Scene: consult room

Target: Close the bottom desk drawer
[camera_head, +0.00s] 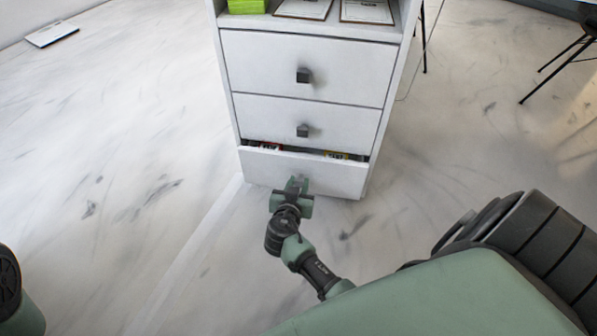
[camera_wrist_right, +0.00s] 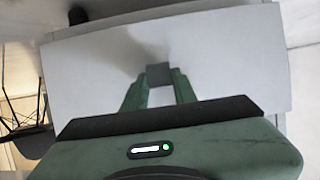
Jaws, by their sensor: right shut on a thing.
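The bottom desk drawer (camera_head: 335,176) is part of a white desk unit and stands slightly open, with a narrow gap along its top edge. Small coloured items show inside through the gap. My right gripper (camera_head: 297,183) is at the drawer's front and shut on its handle. In the right wrist view the grey square handle (camera_wrist_right: 158,74) sits between the two green fingertips, against the white drawer front (camera_wrist_right: 220,65). In the head view the gripper hides the handle. My left gripper is not in view.
Above are two shut drawers, the top one (camera_head: 265,65) and the middle one (camera_head: 265,115), each with a dark square handle. An open shelf above holds a green item (camera_head: 246,6) and framed pieces. A flat item (camera_head: 52,34) lies on the floor far left. The floor around the unit is clear.

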